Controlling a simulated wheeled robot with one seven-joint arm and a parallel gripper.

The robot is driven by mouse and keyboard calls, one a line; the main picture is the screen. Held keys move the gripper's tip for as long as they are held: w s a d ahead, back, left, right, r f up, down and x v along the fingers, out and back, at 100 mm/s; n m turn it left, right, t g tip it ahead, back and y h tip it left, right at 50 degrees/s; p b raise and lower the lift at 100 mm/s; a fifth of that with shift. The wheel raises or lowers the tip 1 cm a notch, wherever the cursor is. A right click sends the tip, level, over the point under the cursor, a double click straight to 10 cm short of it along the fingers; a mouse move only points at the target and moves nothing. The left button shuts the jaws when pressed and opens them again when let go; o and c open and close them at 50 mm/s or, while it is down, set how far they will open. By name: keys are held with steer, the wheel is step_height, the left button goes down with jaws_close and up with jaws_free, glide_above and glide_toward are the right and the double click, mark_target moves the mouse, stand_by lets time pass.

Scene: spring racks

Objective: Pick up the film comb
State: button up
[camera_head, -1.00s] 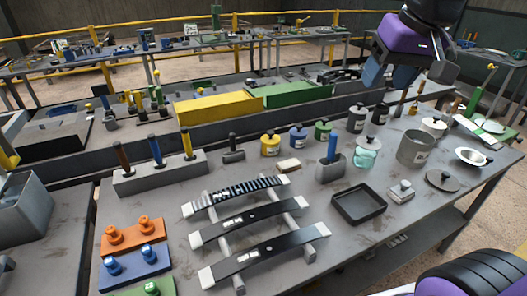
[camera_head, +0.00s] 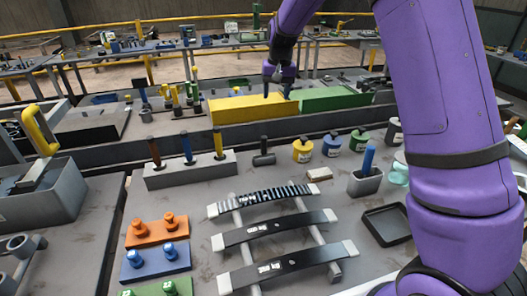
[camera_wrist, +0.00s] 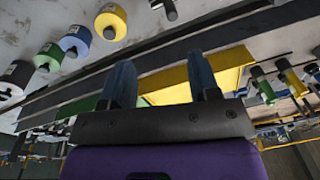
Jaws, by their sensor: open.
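A black strip with a row of pale teeth and light ends, which looks like the film comb (camera_head: 265,200), lies across two grey rails on the table in the head view. It is the farthest of three strips on the rails. My gripper (camera_head: 277,91) is open and empty, beyond the comb, above the yellow and green bins at the back of the table. In the wrist view my gripper (camera_wrist: 160,63) shows two blue fingers spread apart. The comb is not seen in the wrist view.
A grey block with upright handles (camera_head: 190,170) stands behind left, a small dark-handled piece (camera_head: 264,159) behind the comb. Yellow (camera_head: 303,150) and blue canisters (camera_head: 331,144) stand behind right. My arm hides the right side.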

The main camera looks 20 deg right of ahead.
glide_above(264, 137)
steer(key=w, duration=0.1)
steer(key=shift+g+h, duration=0.3)
steer(key=shift+g, duration=0.1)
step_height(264, 137, down, 11)
steer(key=shift+d+f, duration=0.1)
step_height(264, 137, down, 5)
steer(key=shift+f, duration=0.2)
steer(key=f, duration=0.4)
steer(key=shift+s+f, duration=0.2)
steer(key=shift+s, duration=0.2)
steer(key=shift+f, duration=0.35)
jaws_close()
steer(key=shift+r, duration=0.15)
